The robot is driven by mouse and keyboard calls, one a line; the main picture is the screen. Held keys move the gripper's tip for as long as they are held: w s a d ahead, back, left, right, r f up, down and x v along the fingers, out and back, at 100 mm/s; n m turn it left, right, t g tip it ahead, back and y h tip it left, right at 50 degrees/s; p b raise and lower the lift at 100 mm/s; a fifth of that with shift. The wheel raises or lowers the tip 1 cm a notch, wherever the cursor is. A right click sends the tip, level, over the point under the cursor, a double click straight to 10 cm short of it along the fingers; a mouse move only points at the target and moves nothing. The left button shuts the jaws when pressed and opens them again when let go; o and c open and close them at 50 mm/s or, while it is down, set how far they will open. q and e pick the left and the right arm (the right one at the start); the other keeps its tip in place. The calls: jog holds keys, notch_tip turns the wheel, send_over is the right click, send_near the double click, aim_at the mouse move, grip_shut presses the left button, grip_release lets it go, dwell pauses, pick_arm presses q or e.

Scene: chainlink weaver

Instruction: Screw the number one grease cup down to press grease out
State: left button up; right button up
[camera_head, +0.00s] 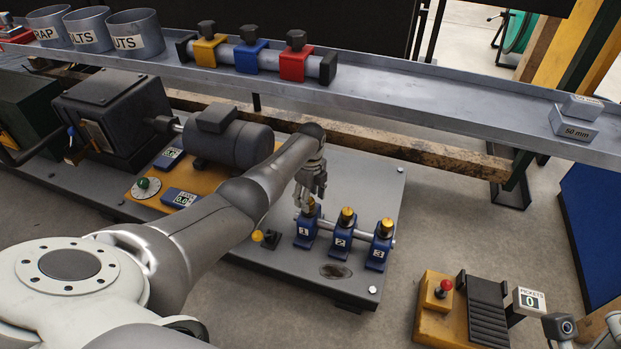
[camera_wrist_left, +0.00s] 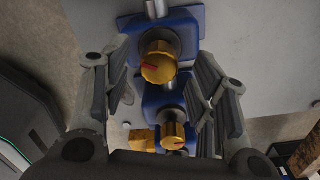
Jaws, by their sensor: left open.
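The number one grease cup (camera_head: 305,209) has a brass cap on a blue block marked 1, at the left end of a row of three on a grey plate. My left gripper (camera_head: 309,194) is over this cup, pointing down, and partly hides its cap. In the left wrist view, the gripper (camera_wrist_left: 163,75) is open, with a finger on each side of a brass cap (camera_wrist_left: 158,66) with a red mark. I see gaps between the fingers and that cap. My right gripper's fingers do not show.
Cups two (camera_head: 346,222) and three (camera_head: 383,235) stand close on the right along the same pipe. A motor (camera_head: 228,140) is behind on the left. A steel shelf (camera_head: 420,95) crosses above. A yellow button box (camera_head: 436,300) stands at lower right.

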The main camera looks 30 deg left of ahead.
aim_at(311, 200)
pick_arm(q)
notch_tip(311, 200, up, 11)
jog(key=shift+f, duration=0.15)
jog(key=shift+w, duration=0.1)
dwell(0.5)
